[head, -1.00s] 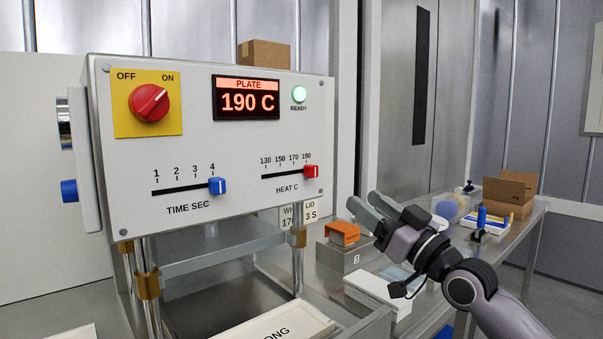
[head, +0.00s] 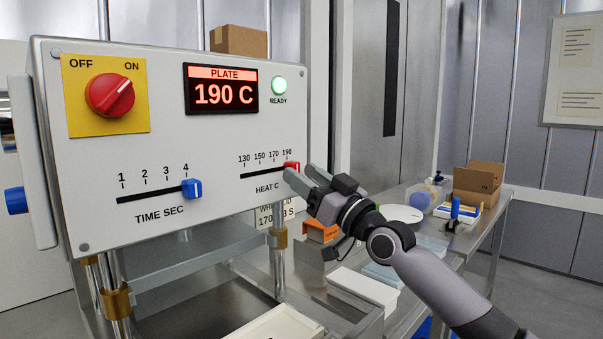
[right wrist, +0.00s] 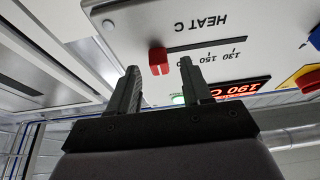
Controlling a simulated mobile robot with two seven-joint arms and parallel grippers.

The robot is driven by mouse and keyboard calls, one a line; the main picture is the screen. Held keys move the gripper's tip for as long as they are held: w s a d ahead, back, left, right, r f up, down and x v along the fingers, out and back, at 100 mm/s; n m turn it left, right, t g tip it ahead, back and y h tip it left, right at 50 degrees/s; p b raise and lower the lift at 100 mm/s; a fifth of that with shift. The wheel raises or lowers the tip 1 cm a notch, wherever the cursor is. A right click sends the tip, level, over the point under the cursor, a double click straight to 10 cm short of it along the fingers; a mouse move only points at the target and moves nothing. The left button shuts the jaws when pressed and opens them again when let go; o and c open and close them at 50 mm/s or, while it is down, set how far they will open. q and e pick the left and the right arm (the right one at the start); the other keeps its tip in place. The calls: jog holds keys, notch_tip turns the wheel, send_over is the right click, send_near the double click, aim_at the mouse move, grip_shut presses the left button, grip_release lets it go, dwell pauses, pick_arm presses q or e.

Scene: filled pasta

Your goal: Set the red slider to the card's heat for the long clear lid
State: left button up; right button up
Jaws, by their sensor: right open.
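The red slider (head: 291,167) sits at the 190 end of the HEAT C slot on the white machine panel (head: 150,160). The PLATE display (head: 221,92) reads 190 C. A card (head: 268,216) below the panel is partly hidden; "170" and "3 S" are readable on it. My right gripper (head: 301,177) is open, its fingertips close to the red slider and covering part of it. In the right wrist view the red slider (right wrist: 158,60) lies just beyond the gap between the open fingertips (right wrist: 160,73); contact cannot be told. My left gripper is not in view.
The blue TIME SEC slider (head: 192,188) is at 4. An orange block (head: 320,231) and pale boxes (head: 365,288) stand right of the machine, under my arm.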

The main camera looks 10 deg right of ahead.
jog(key=shift+w+a+r, duration=0.25)
jog(key=shift+w+a, duration=0.1)
jog(key=shift+w, duration=0.2)
grip_shut()
